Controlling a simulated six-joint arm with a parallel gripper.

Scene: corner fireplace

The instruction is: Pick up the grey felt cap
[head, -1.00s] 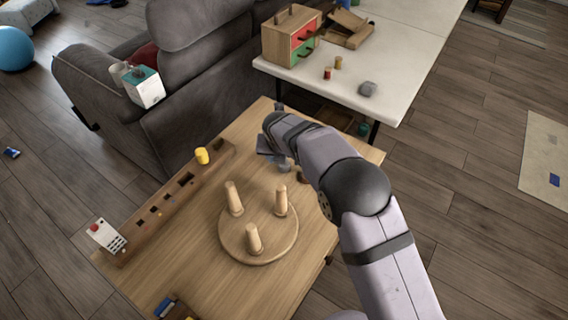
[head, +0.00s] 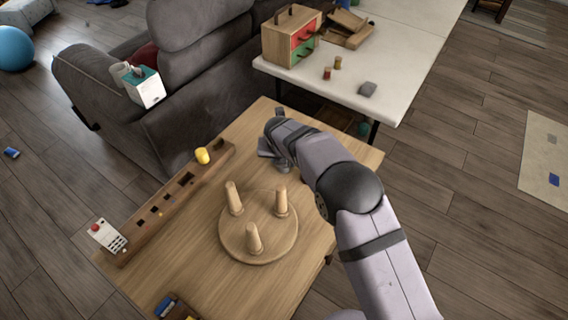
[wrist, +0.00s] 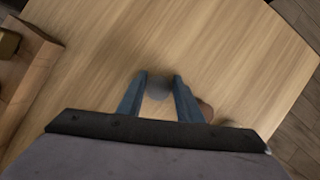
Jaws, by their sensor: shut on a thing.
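The grey felt cap (wrist: 158,90) shows in the wrist view as a small, rounded, blurred grey thing between the two blue-grey fingers. My gripper (wrist: 159,78) is shut on it, one finger on each side, over the wooden table. In the head view my gripper (head: 275,155) is low over the far part of the wooden table, beyond the three-peg disc. My arm and fingers mostly hide the cap there. I cannot tell whether it still touches the table.
A round wooden disc with three upright pegs (head: 258,245) stands nearer on the table (head: 215,285). A long slotted wooden block (head: 170,205) with a yellow piece (head: 202,156) lies left. A brown thing (wrist: 206,110) is beside the right finger. A grey lump (head: 368,89) sits on the white table.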

